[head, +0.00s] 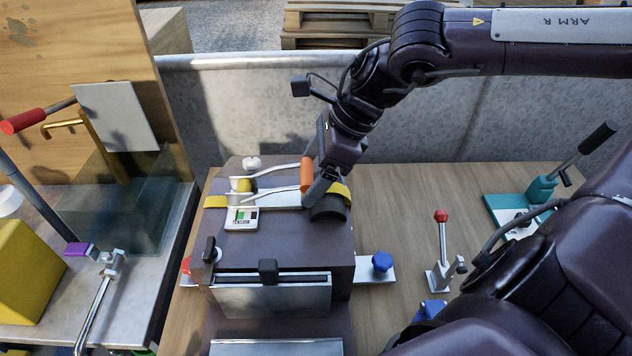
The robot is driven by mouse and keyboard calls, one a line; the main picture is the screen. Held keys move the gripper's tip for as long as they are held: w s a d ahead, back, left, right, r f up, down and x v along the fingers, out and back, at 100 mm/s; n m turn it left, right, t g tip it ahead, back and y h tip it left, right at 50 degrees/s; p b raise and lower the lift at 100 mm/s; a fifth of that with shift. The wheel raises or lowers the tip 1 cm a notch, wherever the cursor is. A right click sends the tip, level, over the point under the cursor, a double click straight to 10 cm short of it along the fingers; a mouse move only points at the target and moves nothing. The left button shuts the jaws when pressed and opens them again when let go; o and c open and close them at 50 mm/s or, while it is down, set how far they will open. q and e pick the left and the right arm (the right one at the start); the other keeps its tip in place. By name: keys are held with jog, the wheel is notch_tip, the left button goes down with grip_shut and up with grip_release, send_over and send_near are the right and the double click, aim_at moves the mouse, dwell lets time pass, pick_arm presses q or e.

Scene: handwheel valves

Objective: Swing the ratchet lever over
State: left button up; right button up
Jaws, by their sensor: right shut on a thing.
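The ratchet lever is a pair of thin metal arms (275,172) with an orange grip (306,174) at its right end. It sits on top of a dark box (288,246), on a yellow strap (215,202) that runs across the box. The arms start at a yellow hub (244,186) on the left. A small white card with a green mark (241,218) lies in front of the hub. My right gripper (309,186) comes down from above and is shut on the orange grip; its fingers partly hide the grip. My left gripper is not in view.
A lever with a red knob (441,216) and a teal-based lever (542,187) stand right of the box. A blue knob (382,261) is at its right side. Left are a yellow block (28,268) and a red-handled bar (24,121). A grey wall (230,105) runs behind.

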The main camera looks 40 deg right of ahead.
jog(key=shift+s+d+f, duration=0.1)
jog(key=shift+s+f, duration=0.1)
jog(key=shift+f, duration=0.5)
jog(key=o, duration=0.7)
jog(key=shift+d+r, duration=0.15)
notch_tip(320, 180, up, 7)
jog(key=p, duration=0.4)
jog(key=shift+p, duration=0.3)
jog(key=shift+r, duration=0.15)
jog(key=v, duration=0.7)
jog(key=shift+r+b, duration=0.3)
jog(key=shift+b, duration=0.15)
